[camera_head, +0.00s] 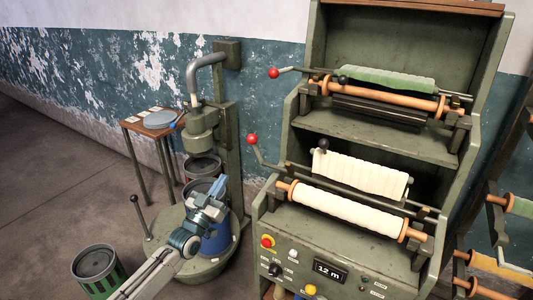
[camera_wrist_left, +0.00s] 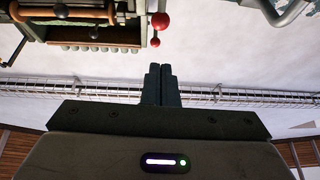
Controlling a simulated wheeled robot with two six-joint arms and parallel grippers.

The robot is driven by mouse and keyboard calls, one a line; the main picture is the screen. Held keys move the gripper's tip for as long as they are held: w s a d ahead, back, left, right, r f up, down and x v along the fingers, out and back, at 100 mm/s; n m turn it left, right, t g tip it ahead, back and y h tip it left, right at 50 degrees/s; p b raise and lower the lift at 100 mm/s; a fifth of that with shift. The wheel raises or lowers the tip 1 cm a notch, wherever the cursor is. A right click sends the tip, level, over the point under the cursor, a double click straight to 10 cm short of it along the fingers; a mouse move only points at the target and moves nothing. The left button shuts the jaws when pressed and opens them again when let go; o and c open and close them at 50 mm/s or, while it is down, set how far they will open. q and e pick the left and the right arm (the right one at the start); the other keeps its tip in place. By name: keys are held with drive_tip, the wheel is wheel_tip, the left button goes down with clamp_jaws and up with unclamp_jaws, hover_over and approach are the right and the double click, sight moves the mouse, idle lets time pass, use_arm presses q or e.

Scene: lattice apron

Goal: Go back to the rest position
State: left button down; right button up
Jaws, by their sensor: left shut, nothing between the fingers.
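My left arm comes in from the bottom left of the head view. Its gripper (camera_head: 218,186) is raised in front of the round green stand and the blue container on it. In the left wrist view the two dark fingers (camera_wrist_left: 161,72) lie together, shut and empty. The wrist view looks tilted or upside down, with the machine's rolls at its top left. My right gripper is not in view.
A green machine (camera_head: 350,265) with cloth rolls, red-knobbed cranks and a "12 m" display stands right of my left arm. A round stand (camera_head: 228,262) holds containers. A green striped bin (camera_head: 97,268) and a small table (camera_head: 136,126) stand left. Open floor lies at far left.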

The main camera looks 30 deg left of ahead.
use_arm(q)
wheel_tip(320, 180, down, 25)
drive_tip(key=s+a+g+y, duration=0.2)
drive_tip(key=s+g, duration=0.1)
drive_tip(key=g, duration=0.3)
drive_tip(key=s+f+g, duration=0.2)
drive_tip(key=s+f, duration=0.2)
drive_tip(key=f, duration=0.4)
drive_tip(key=s+f+g, duration=0.2)
drive_tip(key=s+f, duration=0.3)
drive_tip(key=f, duration=0.4)
drive_tip(key=s+d+f+g, duration=0.4)
drive_tip(key=s+f, duration=0.4)
drive_tip(key=s, duration=0.5)
drive_tip(key=s+d+f+g, duration=0.4)
drive_tip(key=s+f, duration=0.5)
drive_tip(key=s, duration=0.5)
drive_tip(key=s+d+f+g, duration=0.3)
drive_tip(key=s+d+f, duration=0.2)
drive_tip(key=s+f, duration=0.4)
drive_tip(key=s, duration=0.4)
drive_tip(key=shift+s+d+g, duration=0.15)
drive_tip(key=shift+s+g, duration=0.05)
drive_tip(key=shift+g, duration=0.2)
